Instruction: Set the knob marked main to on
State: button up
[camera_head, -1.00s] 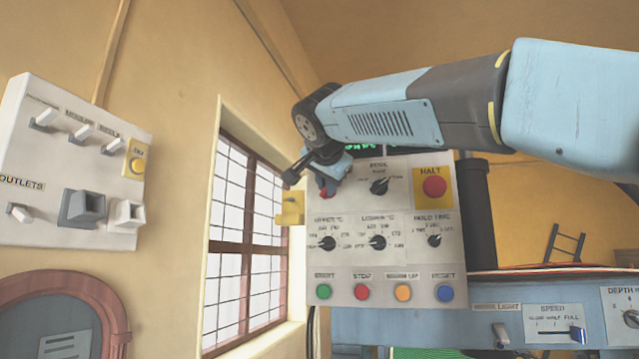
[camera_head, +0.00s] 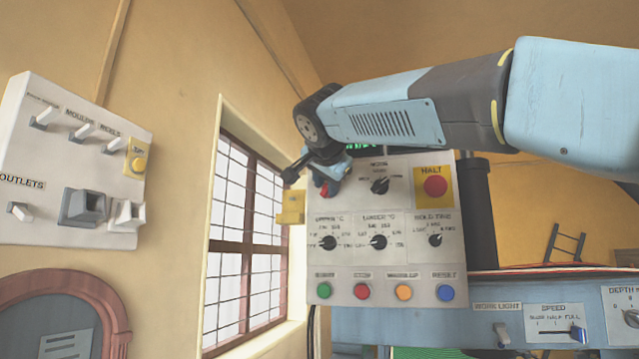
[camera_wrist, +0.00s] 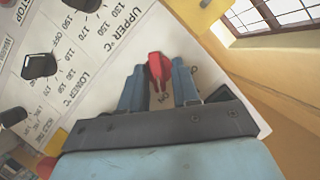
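The red knob (camera_wrist: 158,68) is at the panel's upper left corner in the head view (camera_head: 323,190), mostly behind my wrist. The wrist view shows the word ON beside it; I cannot read a "main" label, and the knob's exact setting is unclear. My gripper (camera_wrist: 159,76) is at the panel (camera_head: 410,268), with one blue finger on each side of the red knob. Whether the fingers press on the knob or stand just clear of it is not clear. In the head view my gripper is largely hidden by my own wrist.
The panel also has a mode knob (camera_head: 380,185), a red HALT button (camera_head: 435,186), temperature and hold-time knobs, and a bottom row of coloured buttons. A yellow part (camera_head: 291,207) juts from its left edge. A switch box (camera_head: 75,165) hangs on the left wall.

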jog(key=shift+w+d+f, duration=0.25)
jog(key=v, duration=1.4)
jog(key=shift+a+r, duration=0.2)
jog(key=shift+s, duration=0.1)
dwell(0.6)
